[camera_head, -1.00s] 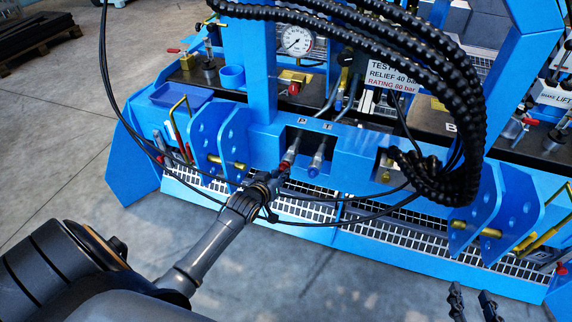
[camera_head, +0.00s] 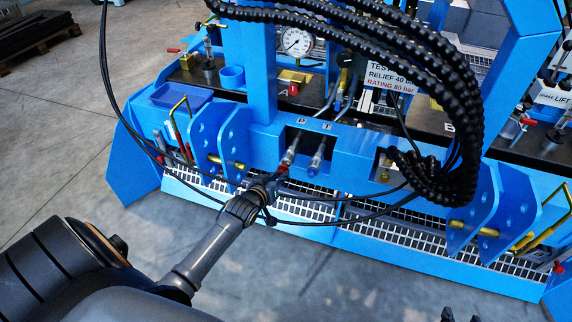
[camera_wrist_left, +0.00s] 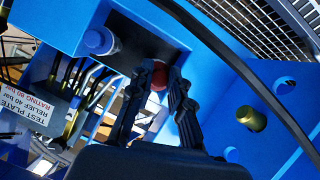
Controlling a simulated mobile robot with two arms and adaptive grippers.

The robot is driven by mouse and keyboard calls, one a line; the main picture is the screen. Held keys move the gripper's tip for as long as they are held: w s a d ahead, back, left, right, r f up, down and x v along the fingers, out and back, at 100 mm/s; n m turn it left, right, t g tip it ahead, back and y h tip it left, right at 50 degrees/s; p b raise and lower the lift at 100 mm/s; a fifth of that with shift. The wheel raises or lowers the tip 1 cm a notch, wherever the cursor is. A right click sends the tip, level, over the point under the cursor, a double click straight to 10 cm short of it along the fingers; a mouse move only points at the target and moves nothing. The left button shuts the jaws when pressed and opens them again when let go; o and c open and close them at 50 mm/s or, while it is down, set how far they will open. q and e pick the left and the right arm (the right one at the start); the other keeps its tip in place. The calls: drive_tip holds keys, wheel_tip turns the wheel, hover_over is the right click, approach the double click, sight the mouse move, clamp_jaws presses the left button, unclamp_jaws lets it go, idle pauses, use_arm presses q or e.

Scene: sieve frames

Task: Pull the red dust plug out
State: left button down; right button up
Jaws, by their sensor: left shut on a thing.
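The red dust plug (camera_head: 283,168) sits at the lower end of the metal coupler (camera_head: 291,153) under the letter P. My left gripper (camera_head: 275,177) is shut on the red plug. In the left wrist view the red plug (camera_wrist_left: 159,77) shows between the two fingertips (camera_wrist_left: 158,82). I cannot tell whether the plug is still seated in the coupler.
Black hoses (camera_head: 440,60) arch over the blue frame at the right. Thin black cables (camera_head: 345,221) loop near my left gripper. Blue plates with holes (camera_head: 216,145) stand left of the couplers. A metal grating (camera_head: 390,238) lies below. Floor in front is clear.

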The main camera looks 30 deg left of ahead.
drive_tip(key=shift+s+d+f+g+h+p, duration=0.15)
drive_tip(key=shift+s+d+f+g, duration=0.1)
drive_tip(key=shift+s+f+g, duration=0.4)
drive_tip(key=shift+s+d+f+g+h+p, duration=0.1)
drive_tip(key=shift+s+d+f+g+p, duration=0.2)
drive_tip(key=shift+s, duration=0.5)
drive_tip(key=shift+s+d+f+g+h+p, duration=0.1)
drive_tip(key=shift+s+d+f+g+h, duration=0.1)
drive_tip(key=shift+s+f+g, duration=0.4)
drive_tip(key=shift+s, duration=0.15)
